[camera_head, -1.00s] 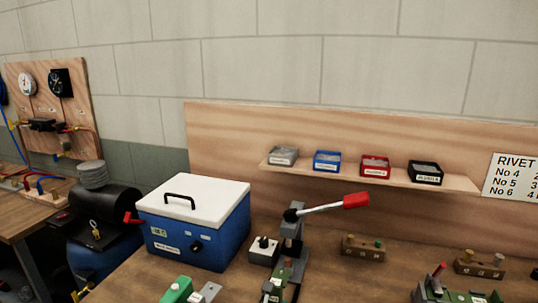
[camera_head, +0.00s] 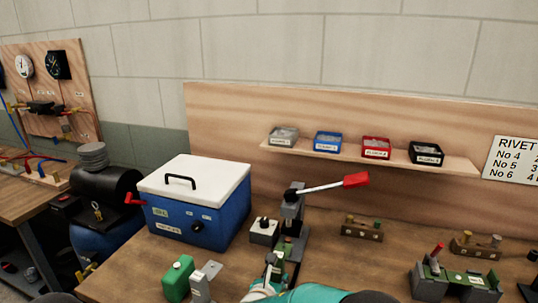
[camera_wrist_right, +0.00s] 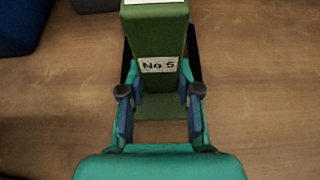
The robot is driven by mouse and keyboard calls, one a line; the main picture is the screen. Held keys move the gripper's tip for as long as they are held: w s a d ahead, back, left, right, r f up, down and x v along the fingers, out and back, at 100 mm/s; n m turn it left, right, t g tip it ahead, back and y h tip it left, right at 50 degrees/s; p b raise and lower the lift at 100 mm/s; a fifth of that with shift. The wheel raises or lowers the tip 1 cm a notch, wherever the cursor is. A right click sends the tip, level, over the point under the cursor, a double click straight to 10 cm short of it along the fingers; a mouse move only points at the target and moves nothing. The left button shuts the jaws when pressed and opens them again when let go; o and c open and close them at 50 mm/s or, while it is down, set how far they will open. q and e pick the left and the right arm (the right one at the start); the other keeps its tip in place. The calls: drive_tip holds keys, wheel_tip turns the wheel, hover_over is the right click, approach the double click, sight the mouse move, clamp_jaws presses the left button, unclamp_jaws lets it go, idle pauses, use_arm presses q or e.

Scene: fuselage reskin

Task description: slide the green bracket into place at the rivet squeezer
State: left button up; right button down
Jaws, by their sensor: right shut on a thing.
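The rivet squeezer (camera_head: 291,222) stands upright on the bench, with a red-handled lever (camera_head: 354,181) reaching up to the right. The green bracket (camera_wrist_right: 158,40), marked "No 5", fills the space between my right fingers in the right wrist view. My right gripper (camera_wrist_right: 160,102) is shut on it, with a finger on each side. In the head view the teal right gripper (camera_head: 268,286) is at the squeezer's front foot, and mostly hides the bracket there. Whether the bracket is fully seated cannot be told. My left gripper is not in view.
A blue box with a white lid (camera_head: 200,215) stands left of the squeezer. A green can (camera_head: 178,278) and a grey metal piece (camera_head: 203,283) are at front left. A green fixture (camera_head: 455,282) is at right. Bare bench (camera_head: 350,262) lies between.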

sight(279, 253)
drive_tip(key=shift+w+d, duration=0.25)
drive_tip(key=shift+w, duration=0.55)
drive_tip(key=shift+w+d, duration=0.3)
drive_tip(key=shift+w, duration=0.45)
drive_tip(key=shift+w+d, duration=0.25)
drive_tip(key=shift+w, duration=0.55)
drive_tip(key=c, duration=0.9)
unclamp_jaws()
drive_tip(key=shift+r, duration=0.1)
drive_tip(key=r, duration=0.2)
drive_tip(key=s+r+p, duration=0.1)
drive_tip(key=r, duration=0.1)
drive_tip(key=s+r+p, duration=0.1)
drive_tip(key=r, duration=0.1)
drive_tip(key=shift+s+a, duration=0.2)
drive_tip(key=shift+a, duration=0.2)
drive_tip(key=shift+s+a+r, duration=0.1)
drive_tip(key=shift+s+r, duration=0.15)
drive_tip(key=shift+r, duration=0.15)
